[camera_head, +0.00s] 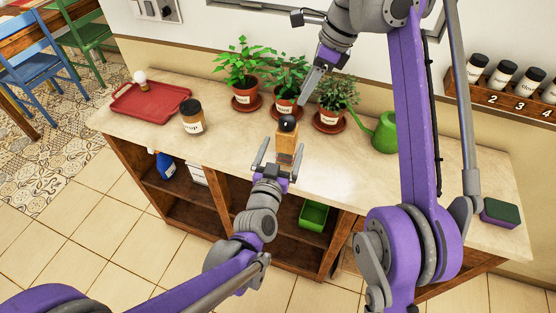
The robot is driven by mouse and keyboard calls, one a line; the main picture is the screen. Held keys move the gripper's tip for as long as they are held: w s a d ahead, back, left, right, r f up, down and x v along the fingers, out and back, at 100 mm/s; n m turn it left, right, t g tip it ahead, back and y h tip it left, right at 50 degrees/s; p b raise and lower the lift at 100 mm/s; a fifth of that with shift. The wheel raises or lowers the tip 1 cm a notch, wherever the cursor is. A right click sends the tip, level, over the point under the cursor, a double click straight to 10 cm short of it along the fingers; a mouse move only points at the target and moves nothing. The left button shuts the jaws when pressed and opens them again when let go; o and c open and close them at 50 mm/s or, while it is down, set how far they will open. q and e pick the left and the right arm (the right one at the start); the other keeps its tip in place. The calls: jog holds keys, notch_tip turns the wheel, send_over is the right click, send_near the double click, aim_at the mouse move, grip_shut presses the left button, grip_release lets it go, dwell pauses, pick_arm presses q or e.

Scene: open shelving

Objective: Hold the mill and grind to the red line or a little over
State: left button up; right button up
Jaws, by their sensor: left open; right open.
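The mill (287,138) stands upright on the shelf top, with a light wooden body and a dark round knob on top. A darker band shows low on its body; no red line can be made out. My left gripper (280,156) is open in front of the mill, with one finger on each side of its lower part. Whether the fingers touch it cannot be told. My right gripper (306,92) is open and empty, up and to the right of the mill, in front of the potted plants.
Several potted plants (246,73) stand behind the mill, and a green watering can (382,132) is to the right. A spice rack (502,99) is on the wall, and a sponge (500,213) lies far right.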

pick_arm(q)
jog(key=x, duration=0.4)
jog(key=shift+w+d, duration=0.1)
jog(key=shift+w, duration=0.3)
grip_shut()
